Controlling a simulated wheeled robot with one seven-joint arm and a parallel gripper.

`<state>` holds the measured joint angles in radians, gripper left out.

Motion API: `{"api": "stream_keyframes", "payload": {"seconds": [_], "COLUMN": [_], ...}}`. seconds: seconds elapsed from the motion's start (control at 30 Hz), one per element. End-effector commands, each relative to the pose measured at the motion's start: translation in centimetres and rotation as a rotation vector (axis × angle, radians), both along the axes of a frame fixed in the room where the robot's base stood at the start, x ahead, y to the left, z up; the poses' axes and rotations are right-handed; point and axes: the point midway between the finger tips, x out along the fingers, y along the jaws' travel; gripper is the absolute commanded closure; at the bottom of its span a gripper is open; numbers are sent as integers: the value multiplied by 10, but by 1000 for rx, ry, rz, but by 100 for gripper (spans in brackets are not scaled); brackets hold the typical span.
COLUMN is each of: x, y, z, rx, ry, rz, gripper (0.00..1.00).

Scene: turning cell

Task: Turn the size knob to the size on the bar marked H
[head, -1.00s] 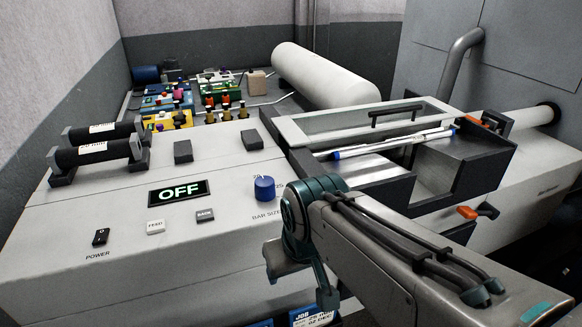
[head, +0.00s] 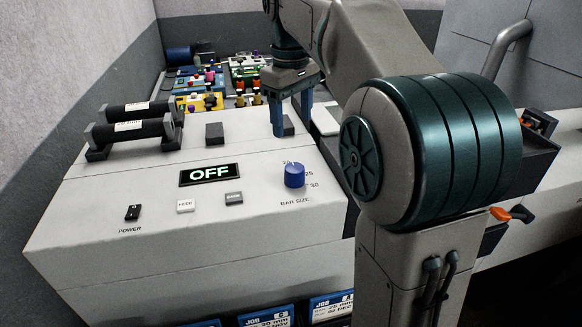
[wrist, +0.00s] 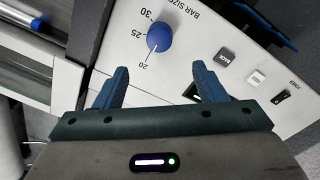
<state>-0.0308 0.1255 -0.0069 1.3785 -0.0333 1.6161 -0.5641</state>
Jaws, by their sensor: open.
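The size knob is a round blue knob (head: 295,175) on the sloped top of the white panel, above the label BAR SIZE, with marks 20, 25 and 30 around it. In the wrist view the knob (wrist: 160,37) lies beyond and between the fingertips, its white line toward 20. My gripper (head: 292,130) points down above the panel's back part, behind the knob; in the wrist view my gripper (wrist: 160,80) is open and empty, not touching the knob. Two black bars with white labels (head: 133,128) lie in holders at the panel's left; their lettering is too small to read.
The display (head: 209,174) reads OFF. Power (head: 133,212), FEED (head: 186,206) and BACK (head: 234,198) buttons sit left of the knob. Dark blocks (head: 214,133) stand on the panel behind. Job cards (head: 265,318) hang below the front edge. My arm hides much of the right side.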

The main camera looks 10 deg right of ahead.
Motion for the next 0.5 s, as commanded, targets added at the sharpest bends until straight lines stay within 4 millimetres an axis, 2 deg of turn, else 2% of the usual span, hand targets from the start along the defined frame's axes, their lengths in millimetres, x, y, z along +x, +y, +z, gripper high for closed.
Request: {"api": "stream_keyframes", "payload": {"seconds": [0.17, 0.5], "x": [1, 1], "y": [0, -2], "z": [-15, -82], "rx": [-1, 0], "ry": [5, 5], "rz": [5, 4], "gripper": [36, 36]}}
